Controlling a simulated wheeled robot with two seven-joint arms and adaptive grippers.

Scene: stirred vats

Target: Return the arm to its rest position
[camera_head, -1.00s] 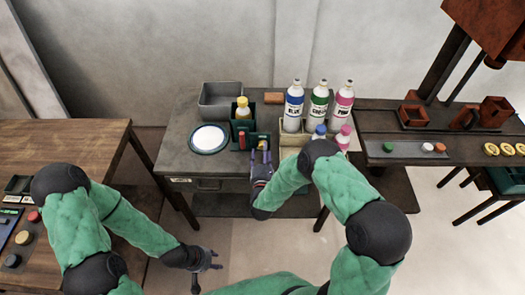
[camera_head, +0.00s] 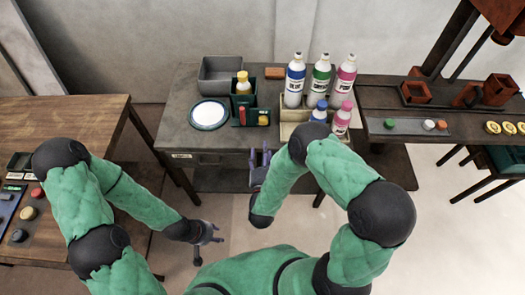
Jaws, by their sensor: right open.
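My right arm reaches in from the lower right, and its gripper (camera_head: 260,158) is open and empty at the front edge of the grey middle table (camera_head: 175,145). It is just in front of the dark green holder (camera_head: 238,118), apart from it. My left gripper (camera_head: 214,232) hangs low over the floor, between the wooden table and the middle table. Its fingers look spread with nothing between them.
The middle table holds a grey bin (camera_head: 220,75), a white round dish (camera_head: 208,114), a sponge-like block (camera_head: 274,73) and several bottles, including a blue one (camera_head: 294,82). A wooden table (camera_head: 85,125) stands left. A dark bench (camera_head: 405,128) stands right. Floor shows in between.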

